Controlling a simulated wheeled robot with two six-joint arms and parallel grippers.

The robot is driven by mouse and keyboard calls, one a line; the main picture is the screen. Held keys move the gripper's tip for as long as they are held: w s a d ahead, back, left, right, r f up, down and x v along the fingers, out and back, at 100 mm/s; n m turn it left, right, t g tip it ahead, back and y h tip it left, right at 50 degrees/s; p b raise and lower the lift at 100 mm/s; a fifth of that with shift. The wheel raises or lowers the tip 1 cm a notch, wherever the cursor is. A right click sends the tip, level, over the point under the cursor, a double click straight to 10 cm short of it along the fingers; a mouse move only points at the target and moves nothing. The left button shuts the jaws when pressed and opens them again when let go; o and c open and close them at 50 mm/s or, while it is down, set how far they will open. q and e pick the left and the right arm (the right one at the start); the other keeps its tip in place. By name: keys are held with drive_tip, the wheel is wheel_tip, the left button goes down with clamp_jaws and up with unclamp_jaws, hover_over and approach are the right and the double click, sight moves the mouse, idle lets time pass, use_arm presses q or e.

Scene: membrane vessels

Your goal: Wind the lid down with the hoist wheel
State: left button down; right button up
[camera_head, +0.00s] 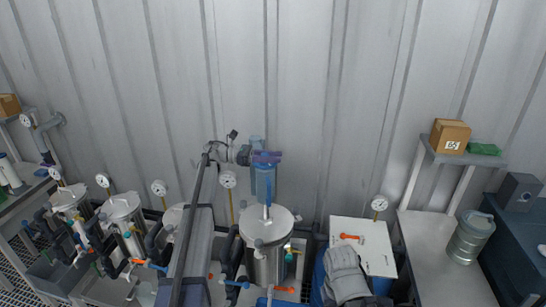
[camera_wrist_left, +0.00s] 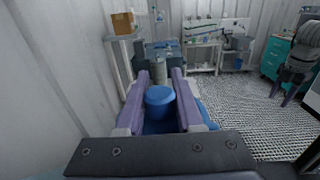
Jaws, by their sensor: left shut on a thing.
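My left gripper (camera_head: 266,156) reaches in from the left and is shut on the blue knob (camera_wrist_left: 160,100) of the hoist wheel. In the left wrist view the knob sits between my two purple fingers. The blue hoist body (camera_head: 264,184) stands just below the gripper in the head view. Under it a rod meets the round steel lid (camera_head: 281,221) above the steel vessel (camera_head: 265,268). I cannot tell whether the lid touches the vessel's rim. My right gripper (camera_wrist_left: 284,91) shows small at the right of the left wrist view, and its jaws are unclear.
More lidded vessels with gauges (camera_head: 122,207) stand to the left. Grey gloves (camera_head: 345,272) lie by a white panel (camera_head: 372,245) at the right. A bench (camera_head: 440,270) holds a metal canister (camera_head: 468,238). A box (camera_head: 449,135) sits on a shelf. The corrugated wall is close behind.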

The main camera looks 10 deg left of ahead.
use_arm(q)
drive_tip(key=shift+s+m+g, duration=0.2)
drive_tip(key=shift+m+g, duration=0.8)
drive_tip(key=shift+g, duration=0.5)
drive_tip(key=shift+s+g, duration=0.1)
drive_tip(key=shift+g, duration=0.2)
drive_tip(key=c, duration=0.5)
unclamp_jaws()
drive_tip(key=shift+d, duration=0.1)
drive_tip(key=shift+c, duration=0.2)
